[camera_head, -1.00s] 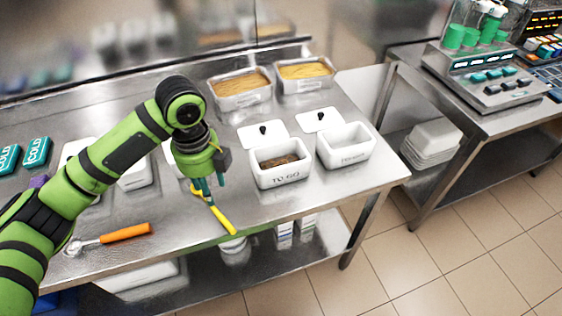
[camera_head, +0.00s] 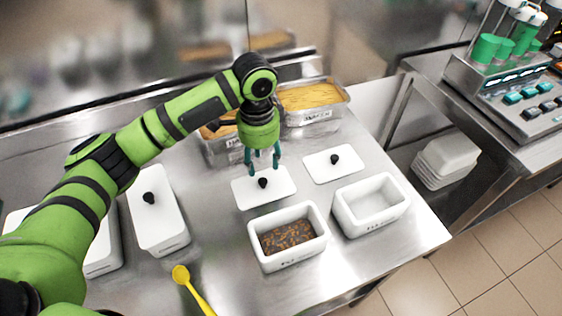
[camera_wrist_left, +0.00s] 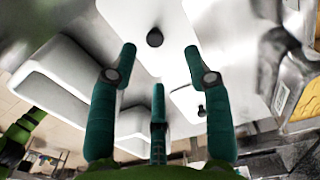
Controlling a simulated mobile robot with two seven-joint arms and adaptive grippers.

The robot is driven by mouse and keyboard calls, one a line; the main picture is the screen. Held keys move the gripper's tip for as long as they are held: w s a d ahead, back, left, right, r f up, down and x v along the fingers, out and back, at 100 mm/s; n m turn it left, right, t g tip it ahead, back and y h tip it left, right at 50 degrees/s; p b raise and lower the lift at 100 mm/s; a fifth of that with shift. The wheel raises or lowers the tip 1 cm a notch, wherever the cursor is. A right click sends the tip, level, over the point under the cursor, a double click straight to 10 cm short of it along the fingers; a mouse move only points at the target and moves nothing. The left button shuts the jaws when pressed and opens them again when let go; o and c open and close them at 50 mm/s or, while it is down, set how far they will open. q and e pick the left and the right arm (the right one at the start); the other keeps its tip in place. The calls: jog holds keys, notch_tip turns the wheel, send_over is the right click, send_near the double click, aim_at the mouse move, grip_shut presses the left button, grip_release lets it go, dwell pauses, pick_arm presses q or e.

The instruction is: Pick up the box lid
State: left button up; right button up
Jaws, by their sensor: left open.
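A white box lid (camera_head: 250,198) with a black knob (camera_head: 263,183) lies flat on the steel table, behind a white box with brown, speckled contents (camera_head: 287,238). A second white lid (camera_head: 322,168) with a black knob lies to its right, behind an empty white box (camera_head: 372,207). My left gripper (camera_head: 264,172) is open and empty above the first lid, its teal fingers pointing down near the knob. In the left wrist view the open fingers (camera_wrist_left: 160,55) have a black knob (camera_wrist_left: 155,38) ahead between them, apart from it. My right gripper is not in view.
Metal trays of yellow food (camera_head: 312,100) stand behind the lids, one partly hidden by my arm. Closed white boxes (camera_head: 158,215) and a yellow spoon (camera_head: 190,285) are at the left and front. Bare table lies at the right.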

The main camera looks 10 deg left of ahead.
aim_at(262, 181)
pick_arm(q)
jog(key=shift+s+d+f+n+p, duration=0.15)
jog(key=shift+f+p, duration=0.15)
jog(key=shift+f, duration=0.3)
jog(key=shift+s+a+f+n+p, duration=0.15)
jog(key=shift+f+p, duration=0.15)
jog(key=shift+f, duration=0.3)
notch_tip(262, 181, down, 4)
jog(key=shift+s+f+p, duration=0.1)
jog(key=shift+f+p, duration=0.1)
jog(key=shift+p, duration=0.3)
jog(key=shift+f, duration=0.1)
jog(key=shift+d, duration=0.1)
grip_shut()
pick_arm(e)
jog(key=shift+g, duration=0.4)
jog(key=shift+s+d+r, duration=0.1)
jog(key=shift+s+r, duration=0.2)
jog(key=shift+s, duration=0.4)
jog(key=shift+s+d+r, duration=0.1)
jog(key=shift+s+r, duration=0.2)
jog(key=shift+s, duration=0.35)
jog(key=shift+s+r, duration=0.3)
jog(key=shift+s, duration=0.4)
